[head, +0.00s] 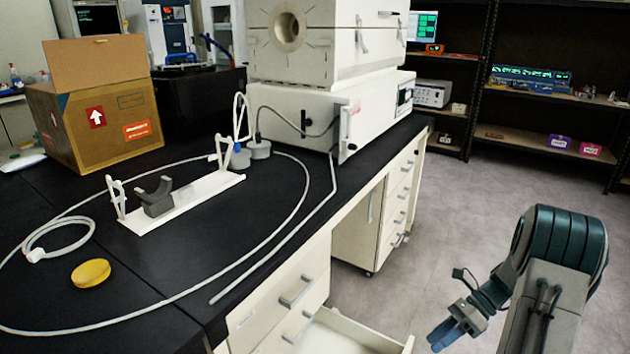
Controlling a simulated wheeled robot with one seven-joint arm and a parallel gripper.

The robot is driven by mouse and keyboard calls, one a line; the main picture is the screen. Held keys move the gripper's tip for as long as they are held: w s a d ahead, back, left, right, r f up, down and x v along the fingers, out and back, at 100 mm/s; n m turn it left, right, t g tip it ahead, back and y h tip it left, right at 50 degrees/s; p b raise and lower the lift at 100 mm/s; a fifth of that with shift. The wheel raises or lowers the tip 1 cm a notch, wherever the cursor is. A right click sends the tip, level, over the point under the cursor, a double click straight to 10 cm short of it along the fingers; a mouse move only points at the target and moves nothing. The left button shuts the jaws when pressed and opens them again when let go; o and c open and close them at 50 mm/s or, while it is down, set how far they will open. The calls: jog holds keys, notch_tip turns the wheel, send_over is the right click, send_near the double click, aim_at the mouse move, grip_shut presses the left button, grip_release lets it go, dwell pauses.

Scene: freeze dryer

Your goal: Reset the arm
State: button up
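My arm (555,250) stands at the lower right of the head view, beside the bench and over the floor. It bends down so that my gripper (443,336) hangs low, near the open drawer's right side. The blue fingers point down and left. They are small and seen at an angle, so I cannot tell whether they are open or shut. I see nothing held between them.
A drawer (350,335) stands pulled out below the black bench (150,310). On the bench are a white freeze dryer (300,105), a white stand (180,200), a yellow lid (91,273), loose tubing and a cardboard box (95,110). Open floor (470,190) lies right.

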jog(key=s+a+r+n+t+h+p, duration=0.2)
jog(key=s+a+r+n+h+p, duration=0.1)
jog(key=r, duration=1)
jog(key=s+a+r+n+t+h+p, duration=0.2)
jog(key=s+a+r+n+p, duration=0.4)
jog(key=r+n+p, duration=0.4)
jog(key=s+a+r+n+t+h+p, duration=0.2)
jog(key=s+a+r+n+h+p, duration=0.2)
jog(key=r+n, duration=0.6)
notch_tip(320, 180, up, 6)
jog(key=s+h+p, duration=0.1)
jog(key=s+p, duration=0.1)
jog(key=shift+s+a+f, duration=0.2)
jog(key=shift+s+a, duration=0.1)
jog(key=shift+a, duration=0.1)
jog(key=shift+c, duration=0.4)
jog(key=shift+a, duration=0.1)
